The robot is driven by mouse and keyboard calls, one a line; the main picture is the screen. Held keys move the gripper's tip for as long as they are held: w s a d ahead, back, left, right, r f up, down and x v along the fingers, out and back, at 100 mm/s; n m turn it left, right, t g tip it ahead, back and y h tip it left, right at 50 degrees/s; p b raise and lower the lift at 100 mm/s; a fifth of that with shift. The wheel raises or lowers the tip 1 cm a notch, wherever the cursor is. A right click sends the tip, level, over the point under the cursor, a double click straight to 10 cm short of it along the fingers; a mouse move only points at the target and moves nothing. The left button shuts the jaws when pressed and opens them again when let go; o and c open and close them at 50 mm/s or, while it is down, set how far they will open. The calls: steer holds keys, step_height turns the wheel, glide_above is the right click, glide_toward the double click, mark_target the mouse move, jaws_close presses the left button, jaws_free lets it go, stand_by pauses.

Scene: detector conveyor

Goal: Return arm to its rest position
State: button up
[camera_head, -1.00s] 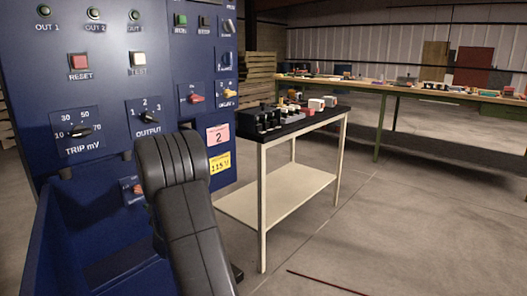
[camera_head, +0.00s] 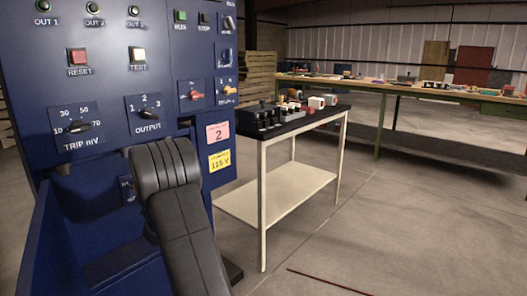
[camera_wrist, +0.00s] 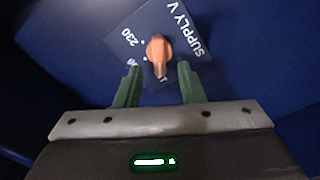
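My gripper (camera_wrist: 159,84) shows in the wrist view with its two green fingers apart and nothing between them. Just beyond the fingertips is an orange-red knob (camera_wrist: 160,55) on a dark plate marked SUPPLY V (camera_wrist: 188,32), with 230 printed at its left. The fingers stand on either side below the knob, and I cannot tell that they touch it. In the head view my dark arm (camera_head: 185,220) reaches down into the lower recess of the blue panel (camera_head: 95,110). My gripper is hidden there behind the arm and the panel.
A black-topped cart (camera_head: 300,122) with small items stands right of the panel. A long workbench (camera_head: 400,86) with many objects runs along the back. A dark red rod (camera_head: 328,283) lies on the floor. The floor (camera_head: 430,220) at right is otherwise clear.

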steer(key=s+d+m+p, duration=0.6)
steer(key=d+p, duration=0.2)
steer(key=p, duration=0.2)
steer(key=shift+s+r, duration=0.15)
steer(key=shift+s, duration=0.05)
stand_by(0.9)
